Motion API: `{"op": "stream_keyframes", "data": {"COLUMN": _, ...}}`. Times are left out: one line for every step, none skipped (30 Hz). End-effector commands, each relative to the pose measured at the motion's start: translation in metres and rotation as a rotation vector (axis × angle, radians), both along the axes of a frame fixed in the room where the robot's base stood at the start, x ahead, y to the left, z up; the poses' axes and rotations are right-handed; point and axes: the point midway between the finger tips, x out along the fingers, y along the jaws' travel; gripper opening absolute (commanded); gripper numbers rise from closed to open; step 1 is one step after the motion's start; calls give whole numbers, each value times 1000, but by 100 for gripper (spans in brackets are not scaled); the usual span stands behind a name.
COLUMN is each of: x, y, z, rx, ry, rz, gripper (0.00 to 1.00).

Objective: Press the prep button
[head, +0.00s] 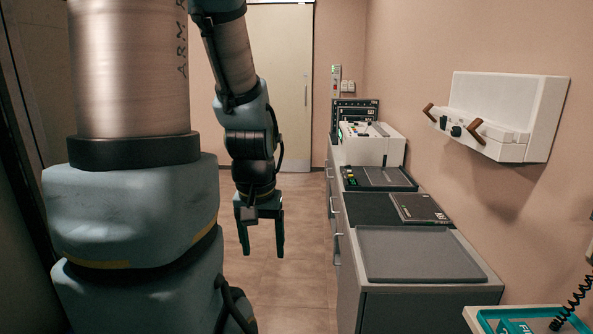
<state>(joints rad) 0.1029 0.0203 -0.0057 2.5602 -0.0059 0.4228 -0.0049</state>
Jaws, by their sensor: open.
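My gripper (262,240) hangs fingers down over the floor, left of the counter. It is open, with nothing between its fingers. It is well apart from every panel. No button is clearly marked as the prep button. A dark panel (380,178) on the counter has small yellow and green lit buttons (350,177) at its left end. A white wall unit (505,110) at the right carries dark round knobs and two brown handles. A small wall panel (336,80) near the door has a green light. Labels are too small to read.
The grey counter (482,272) runs along the right wall, bearing a flat grey tray (418,254), a dark slab (419,208) and a white machine (373,145). A teal tray (490,322) and coiled black cord (568,308) are at lower right. The floor (300,215) beside the counter is clear up to the door (290,60).

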Motion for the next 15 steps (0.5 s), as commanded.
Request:
{"op": "stream_keyframes", "data": {"x": 0, "y": 0, "z": 0, "rx": 0, "ry": 0, "rz": 0, "gripper": 65}}
{"op": "stream_keyframes", "data": {"x": 0, "y": 0, "z": 0, "rx": 0, "ry": 0, "rz": 0, "gripper": 62}}
{"op": "stream_keyframes", "data": {"x": 0, "y": 0, "z": 0, "rx": 0, "ry": 0, "rz": 0, "gripper": 57}}
{"op": "stream_keyframes", "data": {"x": 0, "y": 0, "z": 0, "rx": 0, "ry": 0, "rz": -1, "gripper": 54}}
{"op": "stream_keyframes", "data": {"x": 0, "y": 0, "z": 0, "rx": 0, "ry": 0, "rz": -1, "gripper": 50}}
{"op": "stream_keyframes", "data": {"x": 0, "y": 0, "z": 0, "rx": 0, "ry": 0, "rz": -1, "gripper": 46}}
{"op": "stream_keyframes", "data": {"x": 0, "y": 0, "z": 0, "rx": 0, "ry": -1, "rz": -1, "gripper": 43}}
{"op": "stream_keyframes", "data": {"x": 0, "y": 0, "z": 0, "rx": 0, "ry": -1, "rz": -1, "gripper": 39}}
{"op": "stream_keyframes", "data": {"x": 0, "y": 0, "z": 0, "rx": 0, "ry": -1, "rz": -1, "gripper": 35}}
{"op": "stream_keyframes", "data": {"x": 0, "y": 0, "z": 0, "rx": 0, "ry": -1, "rz": -1, "gripper": 31}}
{"op": "stream_keyframes", "data": {"x": 0, "y": 0, "z": 0, "rx": 0, "ry": -1, "rz": -1, "gripper": 28}}
{"op": "stream_keyframes", "data": {"x": 0, "y": 0, "z": 0, "rx": 0, "ry": -1, "rz": -1, "gripper": 24}}
{"op": "stream_keyframes", "data": {"x": 0, "y": 0, "z": 0, "rx": 0, "ry": -1, "rz": -1, "gripper": 20}}
{"op": "stream_keyframes", "data": {"x": 0, "y": 0, "z": 0, "rx": 0, "ry": -1, "rz": -1, "gripper": 17}}
{"op": "stream_keyframes", "data": {"x": 0, "y": 0, "z": 0, "rx": 0, "ry": -1, "rz": -1, "gripper": 12}}
